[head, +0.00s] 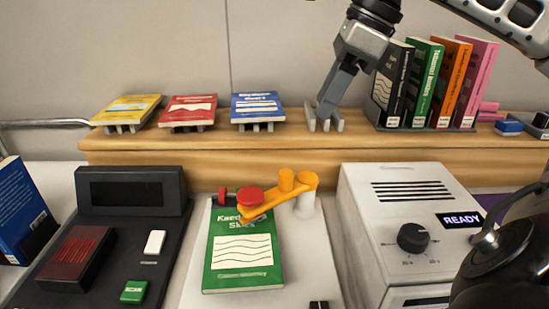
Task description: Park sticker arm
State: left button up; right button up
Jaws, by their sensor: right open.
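The book lies flat on a white base plate (317,267). Whether the head touches the cover I cannot tell. My right gripper (326,117) is open, pointing down by an empty stand on the wooden shelf, behind and above the sticker arm and apart from it. Its fingertips partly overlap the stand. My left gripper is not in view.
The shelf (300,148) holds yellow (127,109), red (188,110) and blue (258,107) books and several upright books (430,85). A black scanner (130,190) stands left; a white machine (410,215) reading READY stands close right of the post.

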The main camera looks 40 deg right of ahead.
aim_at(289, 173)
jog(key=x, duration=1.3)
jog(key=shift+s, duration=0.35)
jog(key=shift+x, duration=0.9)
jog(key=shift+a, duration=0.1)
grip_shut()
